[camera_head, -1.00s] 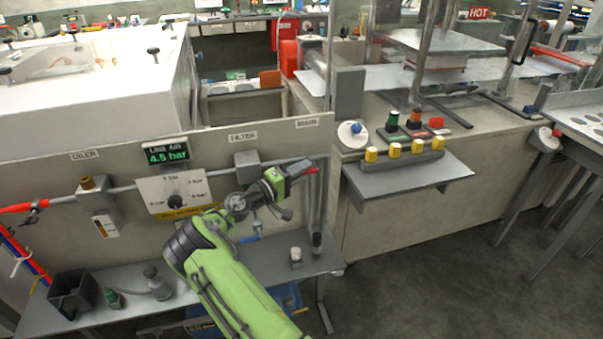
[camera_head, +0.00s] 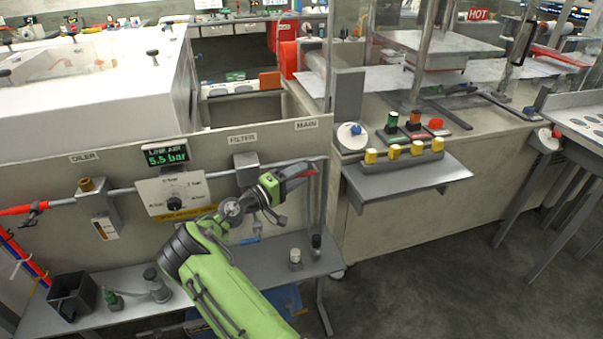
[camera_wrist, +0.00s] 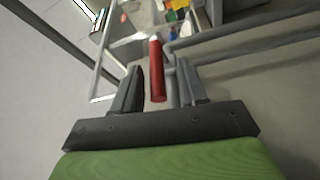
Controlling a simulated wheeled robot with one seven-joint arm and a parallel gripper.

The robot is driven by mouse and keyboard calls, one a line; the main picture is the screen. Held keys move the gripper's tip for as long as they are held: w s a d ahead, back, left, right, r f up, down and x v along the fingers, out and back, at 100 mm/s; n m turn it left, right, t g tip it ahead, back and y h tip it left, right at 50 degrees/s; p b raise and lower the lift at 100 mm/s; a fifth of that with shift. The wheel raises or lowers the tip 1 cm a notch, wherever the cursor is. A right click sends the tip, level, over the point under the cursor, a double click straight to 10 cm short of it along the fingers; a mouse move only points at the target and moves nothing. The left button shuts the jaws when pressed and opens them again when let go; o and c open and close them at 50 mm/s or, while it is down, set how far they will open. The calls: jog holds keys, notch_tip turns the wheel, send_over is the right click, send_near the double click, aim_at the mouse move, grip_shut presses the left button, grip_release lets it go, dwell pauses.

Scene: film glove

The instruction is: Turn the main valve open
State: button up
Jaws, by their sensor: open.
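The main valve's red lever (camera_head: 308,171) is at the right end of the pipe, below the MAIN label (camera_head: 306,125). In the wrist view the red lever (camera_wrist: 156,70) lies lengthwise between my two dark fingers. My gripper (camera_head: 292,174) is open around it, and it also shows in the wrist view (camera_wrist: 160,78). A gap shows between the left finger and the lever. The right finger is closer; I cannot tell whether it touches. The valve body is mostly hidden behind my gripper. The line air display (camera_head: 167,157) reads 5.5 bar.
A regulator plate with a black knob (camera_head: 174,204) is left of my arm. The oiler (camera_head: 97,212) hangs farther left. A shelf (camera_head: 262,265) below holds a dark bin (camera_head: 74,294) and small fittings. A side shelf with yellow buttons (camera_head: 395,152) stands at the right.

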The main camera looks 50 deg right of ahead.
jog(key=w+a+f+p, duration=0.1)
jog(key=w+a, duration=0.1)
jog(key=a, duration=1.2)
jog(key=s+a+r+m+t+y+p, duration=0.1)
jog(key=s+a+r+t+y+p, duration=0.35)
jog(key=s+r+y, duration=0.6)
jog(key=s+a+r+n+t+y+p, duration=0.2)
jog(key=s+a+r+y, duration=0.2)
jog(key=s+a, duration=0.4)
jog(key=s+a+r+n+t+y+p, duration=0.2)
jog(key=s+a+r+y, duration=0.2)
jog(key=s+a+r, duration=0.2)
jog(key=s+a, duration=0.2)
jog(key=a, duration=0.1)
jog(key=shift+s+a+n+p, duration=0.15)
jog(key=shift+a+n+p, duration=0.1)
jog(key=shift+n+p, duration=0.15)
